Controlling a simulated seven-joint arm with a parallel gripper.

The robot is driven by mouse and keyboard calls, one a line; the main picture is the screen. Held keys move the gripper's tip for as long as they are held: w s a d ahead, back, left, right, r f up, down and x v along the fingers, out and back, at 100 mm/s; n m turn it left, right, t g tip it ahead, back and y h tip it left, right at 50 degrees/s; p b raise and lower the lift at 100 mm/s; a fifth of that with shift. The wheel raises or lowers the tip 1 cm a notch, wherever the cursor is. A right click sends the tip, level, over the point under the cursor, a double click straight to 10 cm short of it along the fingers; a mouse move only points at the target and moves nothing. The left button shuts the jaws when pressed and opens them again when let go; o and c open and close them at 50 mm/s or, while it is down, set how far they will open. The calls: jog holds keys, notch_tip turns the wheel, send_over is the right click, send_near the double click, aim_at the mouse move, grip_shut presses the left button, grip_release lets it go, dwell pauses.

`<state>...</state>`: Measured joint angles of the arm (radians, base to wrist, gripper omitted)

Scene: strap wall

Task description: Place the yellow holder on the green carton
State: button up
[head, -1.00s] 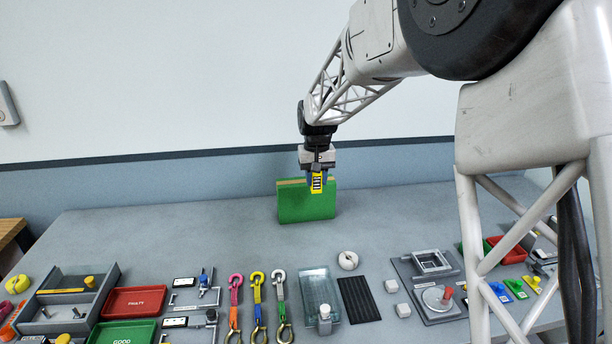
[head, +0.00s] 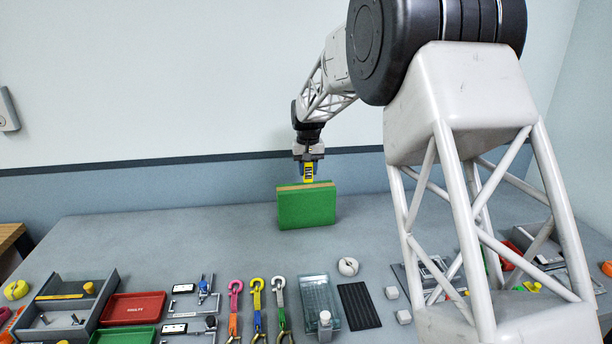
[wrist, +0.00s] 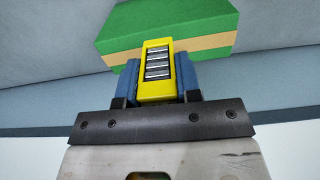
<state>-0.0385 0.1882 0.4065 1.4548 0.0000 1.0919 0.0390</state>
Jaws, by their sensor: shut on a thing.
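The yellow holder (wrist: 155,71), with several silver bars in its face, is between the blue fingers of my gripper (wrist: 156,83), which is shut on it. In the head view the yellow holder (head: 309,172) hangs just above the top edge of the green carton (head: 306,209). The carton stands upright on the table and has a tan band along its top. In the wrist view the green carton (wrist: 190,25) lies beyond the holder. I cannot tell whether the holder touches the carton.
The grey table (head: 180,235) is clear around the carton. Nearer lie a red tray (head: 133,308), a grey bin (head: 75,298), several coloured straps with hooks (head: 257,305), a glassy tray (head: 318,290), a black mat (head: 358,304) and a white round piece (head: 348,266).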

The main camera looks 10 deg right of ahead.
jog(key=shift+w+a+f, duration=0.1)
jog(key=shift+w, duration=1.45)
jog(key=shift+f, duration=0.1)
jog(key=shift+f, duration=1.65)
jog(key=shift+f, duration=0.15)
jog(key=o, duration=1)
notch_tip(320, 180, up, 12)
jog(key=shift+r, duration=0.1)
